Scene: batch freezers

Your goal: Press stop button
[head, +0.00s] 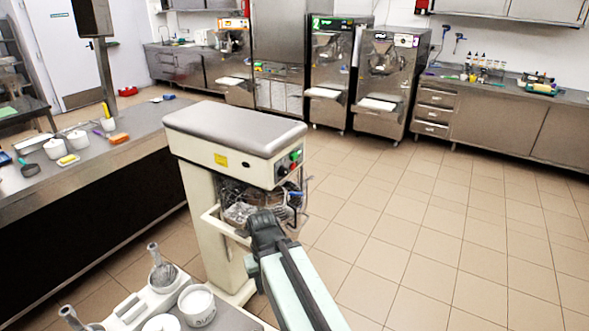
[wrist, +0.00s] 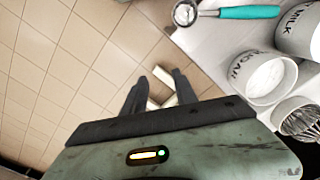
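A cream planetary mixer (head: 233,140) stands in the middle of the head view. My gripper (head: 264,216) is below and to the left of this panel, in front of the mixer's bowl area, apart from the buttons. In the wrist view my gripper (wrist: 160,88) points down toward the tiled floor, its two dark fingers spread with nothing held between them. The mixer's buttons do not show in the wrist view.
Several steel batch freezers (head: 384,85) stand along the back wall. A long counter (head: 90,165) lies left of the mixer. A white tray with tubs (head: 197,304) is at the lower left; a sugar tub (wrist: 264,76) shows in the wrist view. The floor on the right is clear.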

